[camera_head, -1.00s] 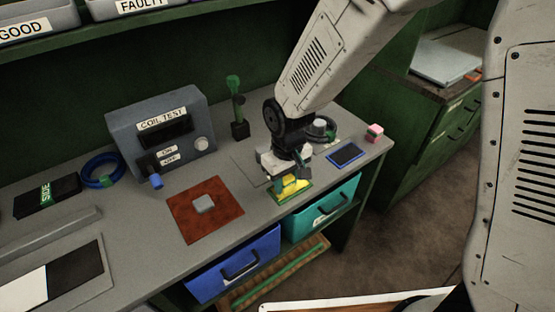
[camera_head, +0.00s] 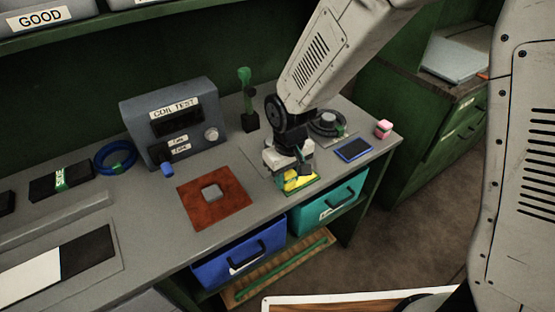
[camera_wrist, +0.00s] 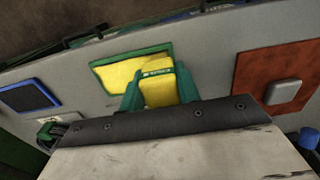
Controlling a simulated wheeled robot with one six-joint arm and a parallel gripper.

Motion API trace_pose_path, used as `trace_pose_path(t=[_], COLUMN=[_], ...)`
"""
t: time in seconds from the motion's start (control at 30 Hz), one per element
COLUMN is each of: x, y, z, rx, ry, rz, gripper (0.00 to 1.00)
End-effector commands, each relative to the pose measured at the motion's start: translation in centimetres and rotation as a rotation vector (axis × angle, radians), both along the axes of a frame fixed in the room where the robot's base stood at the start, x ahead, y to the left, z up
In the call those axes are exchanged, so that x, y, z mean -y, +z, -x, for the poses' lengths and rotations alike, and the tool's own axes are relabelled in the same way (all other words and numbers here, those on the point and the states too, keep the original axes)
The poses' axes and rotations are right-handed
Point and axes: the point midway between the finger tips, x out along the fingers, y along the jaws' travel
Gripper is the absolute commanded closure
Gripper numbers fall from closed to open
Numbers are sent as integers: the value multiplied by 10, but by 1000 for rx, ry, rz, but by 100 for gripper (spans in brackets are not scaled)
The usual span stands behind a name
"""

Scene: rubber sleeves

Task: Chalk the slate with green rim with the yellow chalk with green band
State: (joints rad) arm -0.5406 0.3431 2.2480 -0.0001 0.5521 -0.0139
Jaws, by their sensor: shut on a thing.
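My gripper (camera_head: 288,170) is over the slate with green rim (camera_head: 302,190) near the bench's front edge. In the wrist view its green fingers (camera_wrist: 158,88) are shut on the yellow chalk with green band (camera_wrist: 157,90), one finger on each side. The green-rimmed slate (camera_wrist: 112,72) lies beyond the chalk there, and its visible face is yellow. The chalk overlaps the slate's right part in that view; I cannot tell whether its end touches the face. In the head view my gripper hides much of the slate and chalk.
A red mat (camera_head: 190,212) with a grey block (camera_head: 211,192) lies to the left. The coil test box (camera_head: 175,125) and a green upright thing (camera_head: 247,100) stand behind.

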Motion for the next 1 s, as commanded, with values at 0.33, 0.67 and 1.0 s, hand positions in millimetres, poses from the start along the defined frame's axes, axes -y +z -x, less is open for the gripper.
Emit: trace_pose_path(t=[0.33, 0.67, 1.0], x=[-7, -5, -3], y=[25, 53, 80], z=[-1, -2, -2], rx=[5, 3, 3], ry=[-13, -16, -20], rz=[-3, -2, -2], gripper=[96, 96, 96])
